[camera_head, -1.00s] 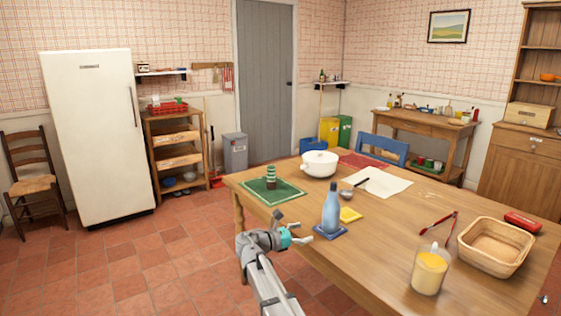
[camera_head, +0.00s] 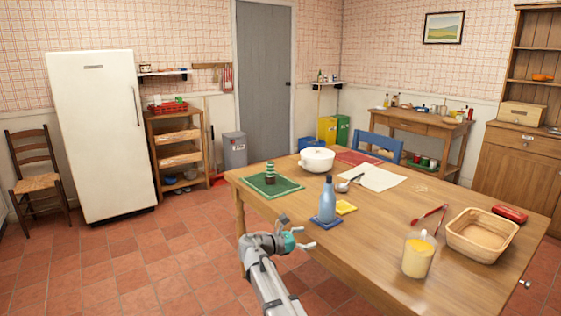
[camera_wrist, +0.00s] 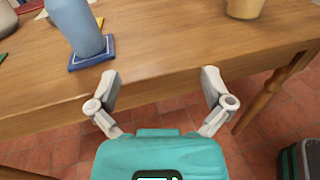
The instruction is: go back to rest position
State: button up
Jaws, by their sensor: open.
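My gripper (camera_head: 298,235) is open and empty, off the near left edge of the wooden table (camera_head: 380,228), at the lower middle of the head view. In the wrist view my gripper (camera_wrist: 158,88) shows its two fingers spread apart in front of the table edge, with nothing between them. A blue bottle (camera_head: 327,203) stands upright on a dark blue coaster (camera_head: 318,222) close to the gripper. The bottle also shows in the wrist view (camera_wrist: 75,25), top left, with its upper part out of frame.
A green mat (camera_head: 285,190) with a striped stack, a white pot (camera_head: 317,159), a glass of yellow stuff (camera_head: 418,257) and a wicker basket (camera_head: 455,236) are on the table. The tiled floor (camera_head: 150,260) left of my arm is clear.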

jog(key=s+d+f+m+g+y, duration=0.3)
jog(key=s+d+f+m+y, duration=0.2)
jog(key=s+f+m, duration=0.25)
jog(key=s+d+f+m+g+y, duration=0.3)
jog(key=s+d+f+m+y, duration=0.3)
jog(key=s+f, duration=0.25)
jog(key=s+a+f+m+y, duration=0.1)
jog(key=s+a+m+y, duration=0.1)
jog(key=s+m+y, duration=0.45)
notch_tip(320, 180, up, 26)
jog(key=s+m+h+p, duration=0.1)
jog(key=p, duration=2.5)
jog(key=shift+m+p, duration=0.3)
jog(key=shift+m, duration=0.1)
jog(key=shift+s+a+r+h, duration=0.1)
jog(key=shift+h, duration=0.15)
